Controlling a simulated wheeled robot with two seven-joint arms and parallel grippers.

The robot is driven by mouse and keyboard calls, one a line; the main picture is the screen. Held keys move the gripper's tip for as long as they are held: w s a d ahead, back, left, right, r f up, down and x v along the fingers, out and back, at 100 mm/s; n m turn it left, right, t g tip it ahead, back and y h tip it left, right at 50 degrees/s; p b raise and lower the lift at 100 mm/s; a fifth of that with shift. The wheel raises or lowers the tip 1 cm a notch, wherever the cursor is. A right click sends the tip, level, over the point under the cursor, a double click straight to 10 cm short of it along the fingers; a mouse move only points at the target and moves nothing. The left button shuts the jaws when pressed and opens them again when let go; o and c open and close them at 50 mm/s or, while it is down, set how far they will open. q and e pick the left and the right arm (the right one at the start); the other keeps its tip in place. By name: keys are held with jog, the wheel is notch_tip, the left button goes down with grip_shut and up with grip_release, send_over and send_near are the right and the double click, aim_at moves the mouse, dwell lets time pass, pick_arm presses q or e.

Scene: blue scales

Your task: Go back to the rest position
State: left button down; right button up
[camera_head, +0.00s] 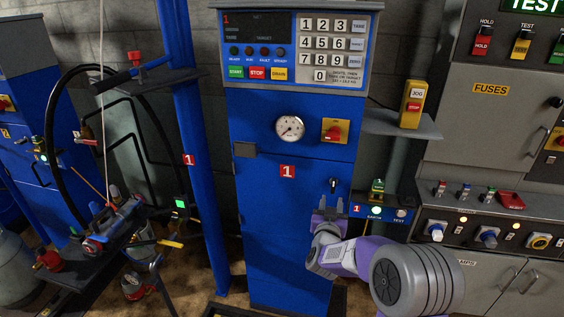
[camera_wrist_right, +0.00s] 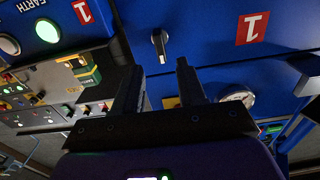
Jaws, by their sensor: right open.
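My right gripper (camera_head: 328,207) is in front of the lower right part of the blue scale cabinet (camera_head: 265,215). In the right wrist view its two dark fingers (camera_wrist_right: 160,85) stand apart with nothing between them. A small black knob (camera_head: 333,184) on the cabinet is just above the gripper; it also shows beyond the fingertips in the right wrist view (camera_wrist_right: 160,44). I see a gap between fingers and knob in that view. My left gripper does not show in either view.
An earth box (camera_head: 377,211) with a lit lamp is right of my gripper. A shelf (camera_head: 400,124) carries a yellow jog box (camera_head: 413,104). A grey fuse cabinet (camera_head: 485,125) stands right. At left are a blue post (camera_head: 189,130), a hose and a cluttered stand (camera_head: 100,240).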

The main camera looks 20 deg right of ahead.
jog(key=shift+f, duration=0.1)
jog(key=s+a+f+n+g+y+p, duration=0.1)
jog(key=s+a+f+g+y, duration=0.2)
jog(key=f, duration=0.5)
jog(key=s+a+f+n+g+y+p, duration=0.1)
jog(key=s+a+f+y, duration=0.1)
jog(key=a+f, duration=0.4)
jog(key=s+a+f+n+g+y+p, duration=0.1)
jog(key=s+a+f+g+y, duration=0.15)
jog(key=f, duration=0.65)
jog(key=s+a+f+g+y+p, duration=0.1)
jog(key=s+a+f+g+y, duration=0.1)
jog(key=s+a, duration=0.3)
jog(key=s+a+f+g+y+p, duration=0.1)
jog(key=s+a+f+g+y, duration=0.1)
jog(key=s, duration=0.9)
jog(key=s+a+f+n+g+y+p, duration=0.1)
jog(key=s+a+f+g+y, duration=0.1)
jog(key=s+a+f+g, duration=0.2)
jog(key=s+a+f, duration=0.2)
jog(key=s+a, duration=0.1)
jog(key=s, duration=0.1)
jog(key=shift+a, duration=0.35)
jog(key=shift+c, duration=0.3)
